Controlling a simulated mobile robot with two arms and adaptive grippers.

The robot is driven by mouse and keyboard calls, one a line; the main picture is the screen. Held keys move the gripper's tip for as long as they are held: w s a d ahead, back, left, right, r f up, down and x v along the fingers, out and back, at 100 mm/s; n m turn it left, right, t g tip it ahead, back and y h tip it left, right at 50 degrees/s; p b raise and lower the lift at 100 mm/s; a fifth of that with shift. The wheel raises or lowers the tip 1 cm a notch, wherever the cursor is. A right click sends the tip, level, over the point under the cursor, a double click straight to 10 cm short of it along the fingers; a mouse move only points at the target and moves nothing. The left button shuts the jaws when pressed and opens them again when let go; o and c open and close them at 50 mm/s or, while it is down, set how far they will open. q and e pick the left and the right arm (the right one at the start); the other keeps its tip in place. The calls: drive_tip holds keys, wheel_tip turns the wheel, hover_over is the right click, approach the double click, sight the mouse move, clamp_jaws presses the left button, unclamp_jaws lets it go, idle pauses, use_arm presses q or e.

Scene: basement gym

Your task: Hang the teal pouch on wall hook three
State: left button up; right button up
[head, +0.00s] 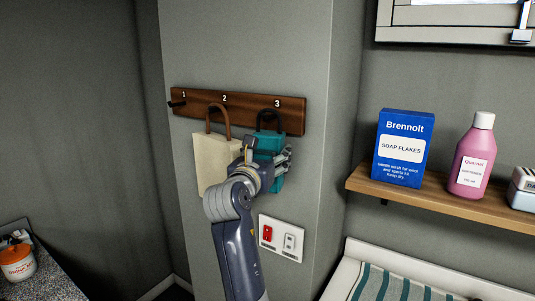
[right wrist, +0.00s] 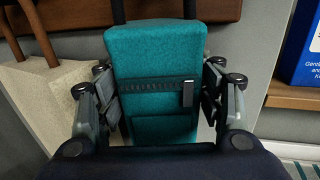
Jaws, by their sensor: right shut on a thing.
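The teal pouch (head: 270,142) is upright against the wall, below the number 3 on the wooden hook board (head: 240,108). Its dark handle loop (head: 270,119) rises in front of the board under the 3. Whether the loop is over hook three cannot be told; the hook is hidden. My right gripper (head: 265,165) is shut on the pouch; in the right wrist view the fingers press both sides of the pouch (right wrist: 155,60). A cream bag (head: 212,158) with a brown handle hangs under number 2, left of the pouch. Hook one (head: 177,103) is empty. My left gripper is not in view.
A shelf (head: 440,203) at right holds a blue soap flakes box (head: 402,148), a pink bottle (head: 472,155) and a white container. A switch plate (head: 281,238) is on the wall below the pouch. A counter with an orange-and-white tub (head: 18,263) is at lower left.

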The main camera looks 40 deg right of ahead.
drive_tip(key=shift+d+f, duration=0.15)
drive_tip(key=shift+f, duration=0.05)
drive_tip(key=o, duration=1.2)
drive_tip(key=shift+d, duration=0.1)
drive_tip(key=shift+o, duration=0.2)
drive_tip(key=shift+w+d+f, duration=0.1)
drive_tip(key=shift+d+f, duration=0.05)
drive_tip(key=shift+d, duration=0.1)
drive_tip(key=shift+a, duration=0.1)
